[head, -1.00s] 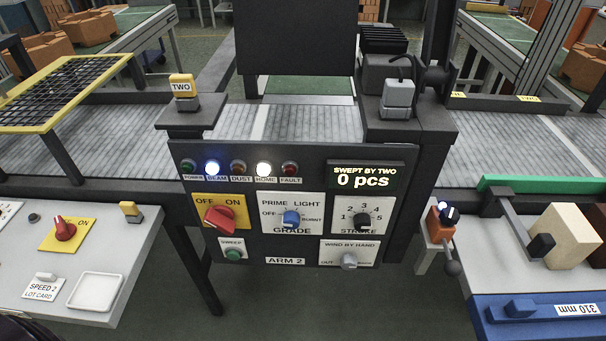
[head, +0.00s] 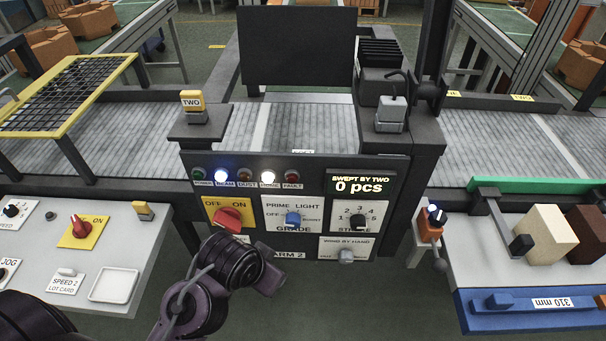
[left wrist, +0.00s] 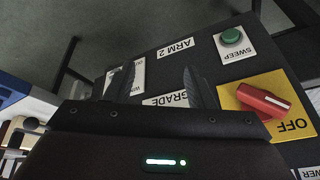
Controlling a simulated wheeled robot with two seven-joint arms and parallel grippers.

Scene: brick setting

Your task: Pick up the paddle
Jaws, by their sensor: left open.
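No object in these frames can be told for certain as the paddle. A large dark flat panel (head: 297,45) stands upright beyond the ARM 2 console (head: 300,212), at the top of the head view; I cannot tell if it is the paddle. My left gripper (head: 274,283) is low in front of the console, covering the SWEEP button in the head view. In the left wrist view my left gripper (left wrist: 160,84) is open and empty, its two dark fingers apart before the console face. The green SWEEP button (left wrist: 232,37) shows there. My right gripper is not in view.
A roller conveyor (head: 110,140) runs behind the console, with a yellow-framed mesh (head: 70,95) at left. A grey control table (head: 110,255) stands at left. At right are wooden blocks (head: 540,235), a green rail (head: 540,186) and a blue 310 mm piece (head: 500,310). Floor shows below the console.

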